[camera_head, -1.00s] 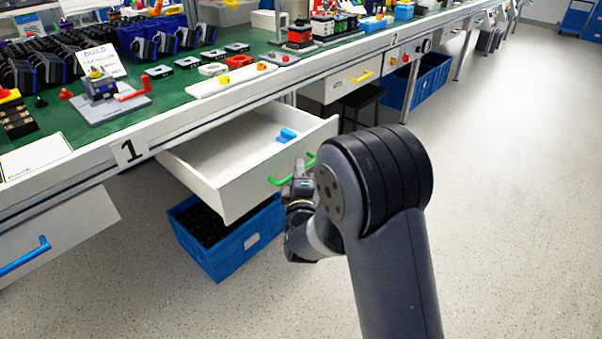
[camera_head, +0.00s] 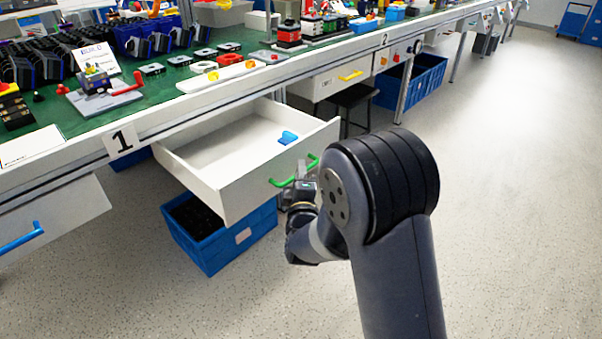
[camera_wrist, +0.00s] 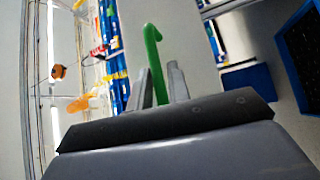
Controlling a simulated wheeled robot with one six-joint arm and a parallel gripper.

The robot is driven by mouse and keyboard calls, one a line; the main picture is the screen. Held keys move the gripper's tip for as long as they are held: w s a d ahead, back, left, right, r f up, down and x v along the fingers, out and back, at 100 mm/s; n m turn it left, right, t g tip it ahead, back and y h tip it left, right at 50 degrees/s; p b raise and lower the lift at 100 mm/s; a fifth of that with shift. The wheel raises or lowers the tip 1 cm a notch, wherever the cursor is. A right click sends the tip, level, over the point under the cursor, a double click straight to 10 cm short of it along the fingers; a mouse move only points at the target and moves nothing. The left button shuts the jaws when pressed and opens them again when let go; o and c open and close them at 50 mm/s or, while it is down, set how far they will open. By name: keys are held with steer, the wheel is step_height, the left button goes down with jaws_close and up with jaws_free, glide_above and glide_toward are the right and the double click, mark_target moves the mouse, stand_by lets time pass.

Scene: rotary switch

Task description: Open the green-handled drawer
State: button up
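The drawer (camera_head: 230,150) under the bench is pulled well out, its white inside showing. Its green handle (camera_head: 293,173) is on the front panel. A small blue part (camera_head: 288,137) lies inside near the front. My gripper (camera_head: 299,192) is at the handle, just outside the drawer front, and partly hidden by my arm. In the wrist view the green handle (camera_wrist: 154,55) runs between the two fingers of my gripper (camera_wrist: 160,75). The fingers stand apart, with a slim gap beside the handle. Contact with the handle is hard to judge.
A blue crate (camera_head: 222,245) stands on the floor below the drawer. A blue-handled drawer (camera_head: 50,218) is at left and a yellow-handled drawer (camera_head: 335,84) farther right. A dark stool (camera_head: 357,96) stands beneath the bench. The floor at right (camera_head: 510,190) is clear.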

steer(key=shift+o, duration=1.3)
steer(key=s+d+f+p, duration=0.1)
steer(key=s+p, duration=0.1)
steer(key=s, duration=0.8)
steer(key=shift+s+f, duration=0.2)
steer(key=shift+s, duration=0.1)
steer(key=shift+d, duration=0.1)
steer(key=w, duration=0.3)
steer(key=w+r+b, duration=0.1)
steer(key=w, duration=0.3)
steer(key=w+a+b, duration=0.1)
steer(key=w, duration=0.2)
steer(key=shift+w+r, duration=0.15)
steer(key=shift+w+a+r, duration=0.1)
steer(key=shift+w+a, duration=0.1)
steer(key=shift+w, duration=0.05)
